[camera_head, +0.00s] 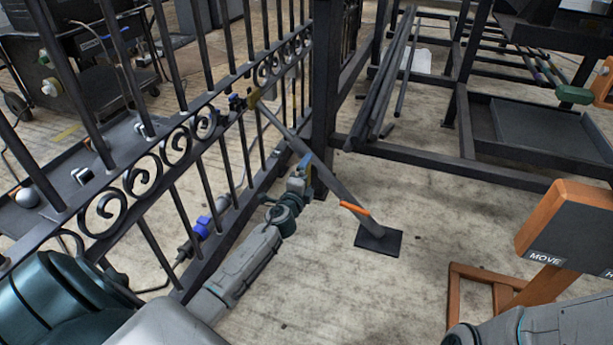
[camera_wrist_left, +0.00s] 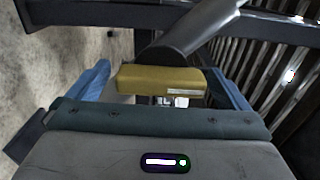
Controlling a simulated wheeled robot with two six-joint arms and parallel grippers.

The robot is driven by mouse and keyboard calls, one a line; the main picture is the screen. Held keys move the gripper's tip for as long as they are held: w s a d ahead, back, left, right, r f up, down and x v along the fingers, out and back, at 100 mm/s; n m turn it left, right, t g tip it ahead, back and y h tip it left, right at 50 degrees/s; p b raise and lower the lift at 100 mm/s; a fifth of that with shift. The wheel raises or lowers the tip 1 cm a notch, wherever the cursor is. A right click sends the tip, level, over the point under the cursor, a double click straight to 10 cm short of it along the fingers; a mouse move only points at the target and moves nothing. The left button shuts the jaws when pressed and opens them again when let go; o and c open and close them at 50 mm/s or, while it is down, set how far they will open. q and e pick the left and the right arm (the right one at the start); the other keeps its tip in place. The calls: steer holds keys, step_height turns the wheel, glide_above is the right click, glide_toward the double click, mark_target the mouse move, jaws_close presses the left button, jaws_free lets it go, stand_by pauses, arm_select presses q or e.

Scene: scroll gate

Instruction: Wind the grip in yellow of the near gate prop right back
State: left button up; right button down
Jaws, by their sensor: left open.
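The near gate prop (camera_head: 327,180) is a dark tube slanting from the gate down to a square foot plate (camera_head: 378,240). In the left wrist view a yellow block-shaped grip (camera_wrist_left: 160,80) sits across the dark tube (camera_wrist_left: 195,32). My left gripper (camera_head: 304,168) is beside the middle of the prop. In the left wrist view its open blue fingers (camera_wrist_left: 165,88) stand on either side of the yellow grip, with gaps visible. In the head view the gripper seems to hide this grip. An orange grip (camera_head: 355,208) is lower on the prop. My right gripper is out of view.
The black scroll gate (camera_head: 170,150) runs along the left, with a yellow piece (camera_head: 253,97) at the prop's upper end. A dark metal rack (camera_head: 450,165) stands behind right. An orange sign stand (camera_head: 565,230) is at the right. Floor around the foot plate is clear.

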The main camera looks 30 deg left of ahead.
arm_select(q)
steer(key=p+v, duration=0.1)
steer(key=v, duration=0.9)
steer(key=shift+s, duration=0.35)
steer(key=shift+d, duration=0.15)
